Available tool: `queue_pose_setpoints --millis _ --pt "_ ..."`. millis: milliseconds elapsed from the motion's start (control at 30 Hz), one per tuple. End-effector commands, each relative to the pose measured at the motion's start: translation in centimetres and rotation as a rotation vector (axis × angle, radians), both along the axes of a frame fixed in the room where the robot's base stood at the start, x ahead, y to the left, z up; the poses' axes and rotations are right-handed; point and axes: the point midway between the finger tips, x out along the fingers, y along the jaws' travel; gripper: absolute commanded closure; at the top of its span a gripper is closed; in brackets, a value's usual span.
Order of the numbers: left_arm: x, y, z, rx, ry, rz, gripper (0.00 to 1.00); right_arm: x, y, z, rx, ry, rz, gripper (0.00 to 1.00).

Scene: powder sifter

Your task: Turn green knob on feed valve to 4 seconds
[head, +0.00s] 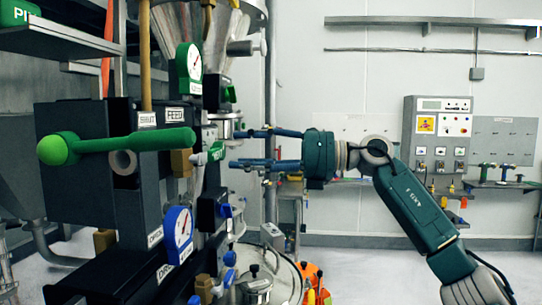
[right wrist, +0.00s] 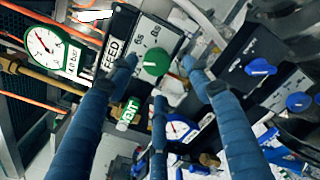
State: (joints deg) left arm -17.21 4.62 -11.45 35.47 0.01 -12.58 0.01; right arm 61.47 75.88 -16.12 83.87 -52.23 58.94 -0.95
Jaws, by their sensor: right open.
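The green knob (right wrist: 156,62) shows in the right wrist view on a dark box with a pale face, beside a FEED label (right wrist: 112,50). Time marks, including what looks like 6s and 8s, are printed near it. The FEED label (head: 175,115) also shows in the head view, but the knob's face is not clear there. My right gripper (head: 236,149) comes in from the right with its blue fingers spread and pointing left at the machine. In the right wrist view the fingers of my right gripper (right wrist: 160,80) are open around the knob's line of sight, apparently short of it. My left gripper is not in view.
A green lever (head: 125,144) sticks out at the left front. A green gauge (head: 188,68) and a blue gauge (head: 178,234) stand on the machine. A green VENT tag (right wrist: 128,113) and blue knobs (right wrist: 260,67) are near the fingers. A control panel (head: 440,137) is on the back wall.

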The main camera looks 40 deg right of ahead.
Motion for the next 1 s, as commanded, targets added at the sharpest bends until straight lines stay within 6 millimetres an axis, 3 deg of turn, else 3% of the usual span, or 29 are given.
queue_pose_setpoints --millis 100,400,1000 --pt "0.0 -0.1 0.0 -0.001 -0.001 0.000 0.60 -1.8 -1.7 -0.2 -0.002 0.007 -0.005 0.50" --pt "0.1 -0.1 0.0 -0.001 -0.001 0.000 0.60 -4.0 -3.3 0.0 -0.007 0.003 0.001 0.50" --pt "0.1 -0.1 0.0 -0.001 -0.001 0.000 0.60 -5.5 -4.7 -0.1 0.000 0.002 0.000 0.50"
